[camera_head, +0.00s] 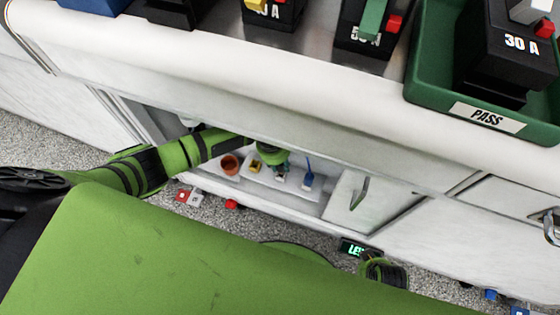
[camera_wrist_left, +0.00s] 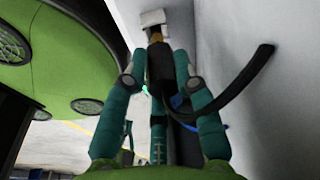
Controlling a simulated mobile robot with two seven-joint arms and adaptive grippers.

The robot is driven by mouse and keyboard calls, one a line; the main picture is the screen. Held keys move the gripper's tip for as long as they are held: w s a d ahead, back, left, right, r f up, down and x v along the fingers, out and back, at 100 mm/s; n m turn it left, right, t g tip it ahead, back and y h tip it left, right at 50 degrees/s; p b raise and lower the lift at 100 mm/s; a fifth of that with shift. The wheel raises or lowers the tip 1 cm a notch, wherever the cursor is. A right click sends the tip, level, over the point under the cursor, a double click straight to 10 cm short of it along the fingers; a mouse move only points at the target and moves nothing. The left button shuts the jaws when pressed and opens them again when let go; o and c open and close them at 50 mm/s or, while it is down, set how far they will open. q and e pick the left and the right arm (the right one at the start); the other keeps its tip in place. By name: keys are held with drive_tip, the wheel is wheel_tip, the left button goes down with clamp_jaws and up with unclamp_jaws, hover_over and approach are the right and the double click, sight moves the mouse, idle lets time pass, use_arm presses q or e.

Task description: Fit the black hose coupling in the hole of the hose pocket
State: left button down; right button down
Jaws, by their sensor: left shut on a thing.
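My left gripper (camera_head: 278,171) reaches under the bench top into an open recess in the cabinet front. In the left wrist view, its teal fingers (camera_wrist_left: 161,75) are shut on the black hose coupling (camera_wrist_left: 159,62). A black hose (camera_wrist_left: 245,78) curves off to the right. A brass-coloured part (camera_wrist_left: 155,35) shows at the coupling's far end, close to a white block (camera_wrist_left: 153,18) on the pale wall, possibly the hose pocket. Whether they touch, and any hole, I cannot tell. The coupling is too small to make out in the head view.
In the recess are an orange cup (camera_head: 230,164), a small yellow item (camera_head: 255,166) and a blue item (camera_head: 308,175) close to the gripper. A cabinet door (camera_head: 375,200) with a handle is at right. Above, the bench top holds breakers and a green PASS tray (camera_head: 425,85).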

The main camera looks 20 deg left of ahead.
idle(0.8)
use_arm(q)
drive_tip(key=shift+f+b, duration=0.3)
drive_tip(key=shift+f, duration=0.45)
drive_tip(key=c, duration=0.9)
unclamp_jaws()
drive_tip(key=shift+r, duration=0.1)
wheel_tip(320, 180, up, 7)
drive_tip(key=a, duration=0.1)
drive_tip(key=shift+s, duration=0.25)
drive_tip(key=shift+a+r, duration=0.1)
